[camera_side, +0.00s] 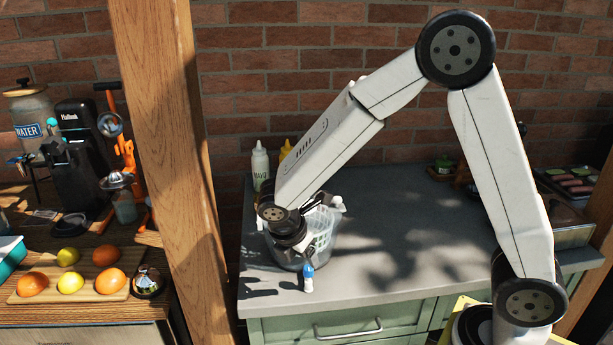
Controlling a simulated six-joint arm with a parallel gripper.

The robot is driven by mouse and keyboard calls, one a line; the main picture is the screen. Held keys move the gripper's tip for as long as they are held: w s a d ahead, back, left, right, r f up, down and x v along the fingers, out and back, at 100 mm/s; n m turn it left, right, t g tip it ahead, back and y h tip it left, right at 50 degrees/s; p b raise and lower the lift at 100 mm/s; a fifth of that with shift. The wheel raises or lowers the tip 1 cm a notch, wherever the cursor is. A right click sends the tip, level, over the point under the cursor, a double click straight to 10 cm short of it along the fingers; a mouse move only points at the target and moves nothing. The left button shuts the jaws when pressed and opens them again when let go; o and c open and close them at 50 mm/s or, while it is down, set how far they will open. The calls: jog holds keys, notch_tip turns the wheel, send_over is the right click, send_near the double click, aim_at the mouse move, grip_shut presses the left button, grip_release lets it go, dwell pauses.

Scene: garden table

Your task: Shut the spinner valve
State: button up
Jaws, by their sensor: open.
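A clear round tub (285,258) with a pale slotted basket (321,226) inside stands at the left of the grey counter; it looks like the spinner. A small white and blue piece (308,277) is at its front, low down near the counter top. It may be the valve, but I cannot tell its setting, nor whether it joins the tub. My gripper (306,250) is open at the tub's front, just above the white and blue piece. My wrist hides part of the tub's rim. I cannot tell whether the fingers touch anything.
A white mayo bottle (260,168) and a yellow bottle (285,150) stand behind the tub. A wooden post (165,150) rises left of the counter. A green-lidded jar (444,165) is at the back.

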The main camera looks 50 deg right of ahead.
jog(key=shift+v, duration=1.4)
jog(key=s+d+f+m+t+y, duration=0.1)
jog(key=s+m+y, duration=0.3)
jog(key=s+m, duration=0.5)
jog(key=d+m+t, duration=0.1)
jog(key=m, duration=0.8)
jog(key=shift+d+f+t+y, duration=0.25)
jog(key=shift+f+t+y, duration=0.05)
jog(key=shift+f, duration=0.05)
